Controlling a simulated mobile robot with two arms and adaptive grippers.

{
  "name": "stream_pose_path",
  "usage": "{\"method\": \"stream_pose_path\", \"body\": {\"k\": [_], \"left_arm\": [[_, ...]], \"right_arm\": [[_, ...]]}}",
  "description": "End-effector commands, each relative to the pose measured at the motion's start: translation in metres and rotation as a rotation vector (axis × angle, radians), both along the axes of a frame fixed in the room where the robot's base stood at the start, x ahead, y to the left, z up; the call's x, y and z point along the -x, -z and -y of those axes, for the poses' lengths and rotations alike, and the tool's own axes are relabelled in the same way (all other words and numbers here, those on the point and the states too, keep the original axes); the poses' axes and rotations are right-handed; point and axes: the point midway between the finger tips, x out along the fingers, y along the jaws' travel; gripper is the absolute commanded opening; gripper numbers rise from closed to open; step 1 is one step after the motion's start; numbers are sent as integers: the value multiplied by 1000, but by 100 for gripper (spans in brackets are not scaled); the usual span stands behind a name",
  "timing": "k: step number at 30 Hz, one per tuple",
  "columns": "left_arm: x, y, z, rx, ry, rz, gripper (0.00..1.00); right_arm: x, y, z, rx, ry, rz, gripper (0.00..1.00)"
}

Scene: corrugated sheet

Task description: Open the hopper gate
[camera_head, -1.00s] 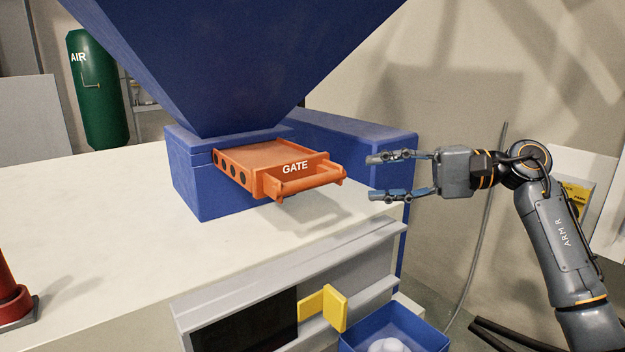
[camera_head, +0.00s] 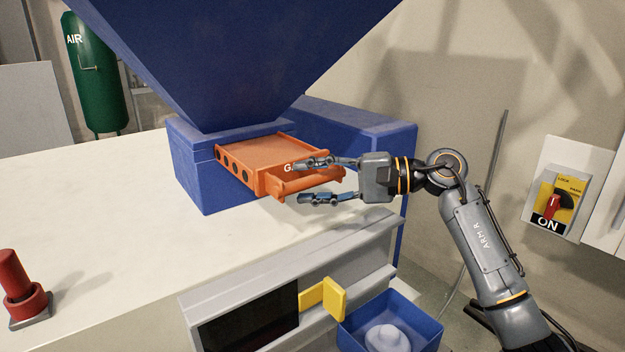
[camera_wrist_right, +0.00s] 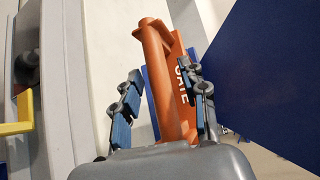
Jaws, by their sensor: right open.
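The orange hopper gate (camera_head: 240,156) sticks out of the blue block under the hopper (camera_head: 240,60). Its front carries the GATE lettering, partly hidden behind my right gripper's upper finger, and a round bar handle (camera_head: 318,182). My right gripper (camera_head: 298,182) is open at the handle, one finger above the bar and one below it in the head view. In the right wrist view the orange handle (camera_wrist_right: 165,95) lies between the two spread fingers; I cannot tell whether either finger touches it. My left gripper is not in view.
The pale worktop (camera_head: 110,220) is mostly clear, with a red post (camera_head: 17,277) at left. Below the front edge are a yellow handle (camera_head: 322,297) and a blue bin (camera_head: 432,330). A rotary switch (camera_head: 554,207) marked ON is on the right wall.

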Motion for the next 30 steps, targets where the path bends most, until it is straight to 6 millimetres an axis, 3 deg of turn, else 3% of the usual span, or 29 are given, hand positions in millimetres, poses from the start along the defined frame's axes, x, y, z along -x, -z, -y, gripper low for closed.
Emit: {"method": "stream_pose_path", "body": {"k": [1, 6, 7, 17, 30], "left_arm": [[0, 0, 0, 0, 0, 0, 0], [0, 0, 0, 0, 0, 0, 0], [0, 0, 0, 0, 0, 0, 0], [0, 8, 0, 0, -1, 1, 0], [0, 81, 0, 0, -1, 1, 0]], "right_arm": [[0, 0, 0, 0, 0, 0, 37], [0, 0, 0, 0, 0, 0, 2], [0, 0, 1, 0, 0, 0, 0], [4, 3, 6, 2, 3, 1, 0], [75, 8, 57, 2, 3, 6, 0]]}}
